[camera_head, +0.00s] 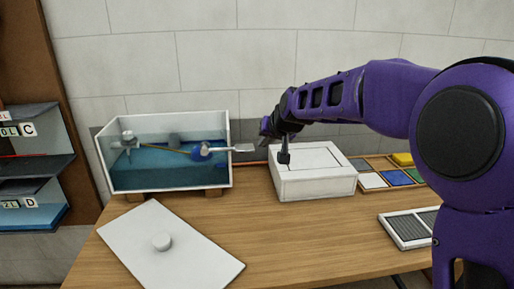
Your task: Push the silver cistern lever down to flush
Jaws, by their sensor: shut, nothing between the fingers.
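The open-topped cistern (165,180) stands at the back left of the table, with blue water and float parts showing through its clear front. The silver lever (241,148) sticks out to the right from the cistern's right wall and looks roughly level. My gripper (284,158) is shut and empty, with its dark tip pointing down. It appears to the right of the lever, over the white box, and apart from the lever. I cannot tell whether the tip touches the box.
The white box (318,185) stands right of the cistern. A tray of coloured tiles (373,163) and a grey grille (407,230) lie at the right. The table middle is clear.

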